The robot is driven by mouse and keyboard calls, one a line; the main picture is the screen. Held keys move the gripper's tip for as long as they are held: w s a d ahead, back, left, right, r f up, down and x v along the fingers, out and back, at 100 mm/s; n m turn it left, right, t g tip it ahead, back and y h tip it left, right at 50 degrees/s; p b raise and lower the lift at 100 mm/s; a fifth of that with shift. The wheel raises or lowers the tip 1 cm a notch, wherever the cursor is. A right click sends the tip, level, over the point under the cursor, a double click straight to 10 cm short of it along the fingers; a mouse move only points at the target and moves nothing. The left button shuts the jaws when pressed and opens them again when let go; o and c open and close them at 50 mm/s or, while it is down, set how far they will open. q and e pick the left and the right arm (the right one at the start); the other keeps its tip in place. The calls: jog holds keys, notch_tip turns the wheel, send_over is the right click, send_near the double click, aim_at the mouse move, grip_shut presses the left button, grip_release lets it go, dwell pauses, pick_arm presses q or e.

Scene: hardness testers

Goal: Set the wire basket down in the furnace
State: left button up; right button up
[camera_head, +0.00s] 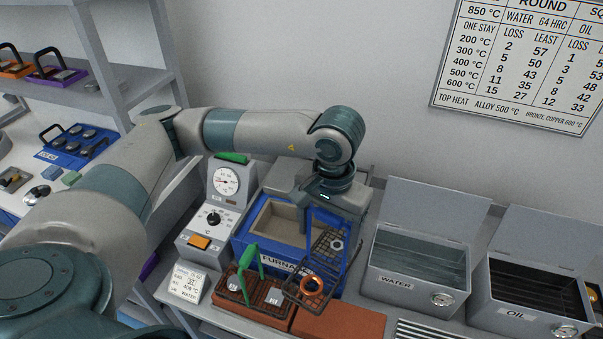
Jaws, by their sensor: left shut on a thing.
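The furnace (238,240) is a blue box with an open, pale-lined chamber (278,222) on top. My left gripper (328,208) is over its right part, pointing down. It is shut on the dark handle of a wire basket (322,240), which hangs at the right side of the chamber opening. A grey nut (337,244) lies in this basket. Whether the basket touches the furnace rim is unclear. A second wire frame with a copper-coloured ring (311,285) shows in front of the furnace. My right gripper is not in view.
A gauge panel (222,190) stands left of the furnace. A brown-red stand (262,312) with a green-handled basket (246,275) is in front. The water tank (415,265) and oil tank (525,295) stand open at the right. Shelves (120,95) are at the left.

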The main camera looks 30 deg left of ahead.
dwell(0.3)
pick_arm(q)
jog(key=shift+w, duration=0.15)
jog(key=w+a+r+n+p, duration=0.1)
jog(key=w+a+n+p, duration=0.5)
jog(key=w+n, duration=0.4)
jog(key=w+a+f+n+p, duration=0.3)
jog(key=a+n+p, duration=0.2)
jog(key=a+n, duration=0.4)
jog(key=shift+a+n, duration=0.4)
jog(key=shift+n, duration=0.5)
jog(key=shift+f, duration=0.2)
